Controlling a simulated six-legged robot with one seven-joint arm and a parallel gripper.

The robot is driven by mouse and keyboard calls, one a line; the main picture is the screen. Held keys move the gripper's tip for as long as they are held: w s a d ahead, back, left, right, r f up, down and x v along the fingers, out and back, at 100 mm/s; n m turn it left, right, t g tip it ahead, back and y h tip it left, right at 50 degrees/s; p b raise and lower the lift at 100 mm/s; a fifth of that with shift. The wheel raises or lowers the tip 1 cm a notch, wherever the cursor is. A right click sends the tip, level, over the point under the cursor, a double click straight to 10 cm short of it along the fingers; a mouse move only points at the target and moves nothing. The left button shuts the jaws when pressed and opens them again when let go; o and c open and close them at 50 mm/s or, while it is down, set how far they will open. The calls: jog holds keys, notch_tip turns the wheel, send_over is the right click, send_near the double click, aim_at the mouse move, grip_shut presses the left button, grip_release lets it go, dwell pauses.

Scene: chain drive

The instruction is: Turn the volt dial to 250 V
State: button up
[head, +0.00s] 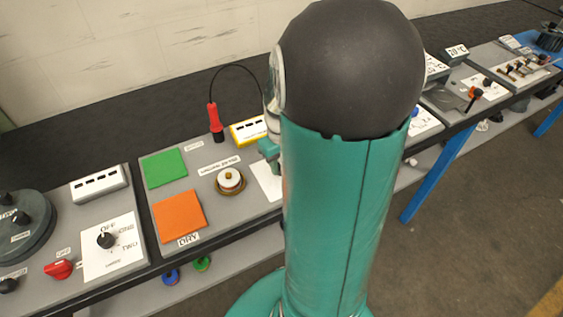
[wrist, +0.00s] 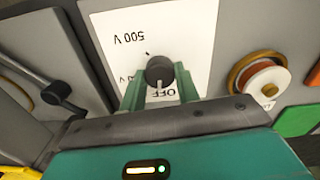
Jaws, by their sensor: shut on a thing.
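The volt dial (wrist: 160,72) is a round dark knob on a white plate (wrist: 190,30) in the wrist view. The plate reads upside down, with "500 V" at upper left, "OFF" just below the knob, and another label partly hidden at left. A pale line on the knob points down toward "OFF". My gripper (wrist: 161,77) has one green finger on each side of the knob and is shut on it.
A dark crank lever (wrist: 60,93) stands at left. In the head view a red probe (head: 214,118) and a yellow box (head: 247,131) stand behind.

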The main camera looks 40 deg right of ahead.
jog(key=m, duration=1.2)
jog(key=shift+d, duration=0.15)
dwell(0.3)
jog(key=o, duration=1)
jog(key=shift+c, duration=0.2)
notch_tip(320, 180, up, 14)
